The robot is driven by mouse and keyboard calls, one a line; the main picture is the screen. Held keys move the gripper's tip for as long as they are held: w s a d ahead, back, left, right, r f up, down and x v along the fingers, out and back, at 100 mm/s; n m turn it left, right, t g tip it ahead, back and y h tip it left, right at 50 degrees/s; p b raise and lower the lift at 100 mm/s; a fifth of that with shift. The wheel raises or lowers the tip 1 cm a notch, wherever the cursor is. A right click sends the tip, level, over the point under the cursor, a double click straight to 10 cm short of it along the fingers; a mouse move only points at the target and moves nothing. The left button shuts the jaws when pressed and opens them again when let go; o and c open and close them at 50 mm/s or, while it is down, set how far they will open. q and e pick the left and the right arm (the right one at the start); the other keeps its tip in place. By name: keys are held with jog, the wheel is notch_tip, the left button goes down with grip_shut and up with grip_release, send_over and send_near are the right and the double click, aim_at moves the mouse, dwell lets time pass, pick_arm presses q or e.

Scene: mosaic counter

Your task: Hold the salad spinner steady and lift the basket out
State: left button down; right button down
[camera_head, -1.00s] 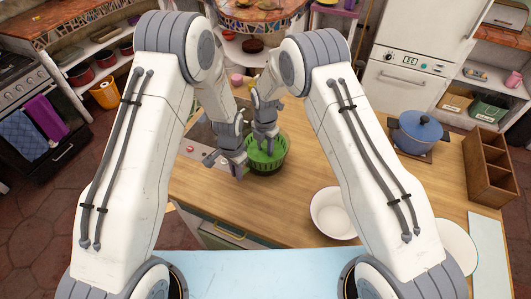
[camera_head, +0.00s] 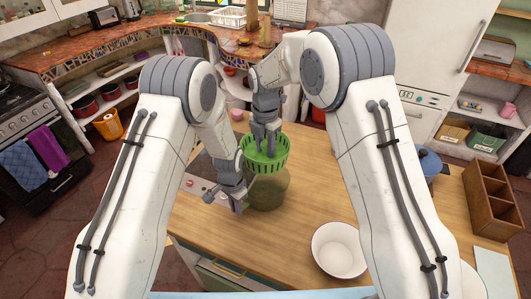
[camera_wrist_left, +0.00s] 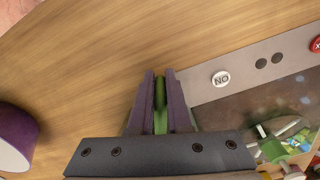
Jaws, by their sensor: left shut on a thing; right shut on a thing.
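The green slotted basket (camera_head: 264,160) hangs in the air above the salad spinner bowl (camera_head: 270,193), tilted a little. The bowl is see-through and stands on the wooden counter. My right gripper (camera_head: 265,148) is shut on the basket from above; its fingertips are partly hidden inside. My left gripper (camera_head: 240,206) is low at the bowl's left side, shut on its wall. In the left wrist view the left fingers (camera_wrist_left: 160,98) close around a thin green edge (camera_wrist_left: 160,92); the rest of the bowl is mostly hidden there.
A white bowl (camera_head: 338,250) stands on the counter at the front right. A wooden compartment rack (camera_head: 490,195) and a blue pot (camera_head: 429,160), partly behind my right arm, are further right. A panel with buttons (camera_wrist_left: 240,72) lies near my left gripper.

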pick_arm(q)
jog(key=c, duration=0.8)
grip_release()
jog(key=shift+r, duration=0.1)
notch_tip(320, 180, up, 12)
jog(key=shift+f, duration=0.1)
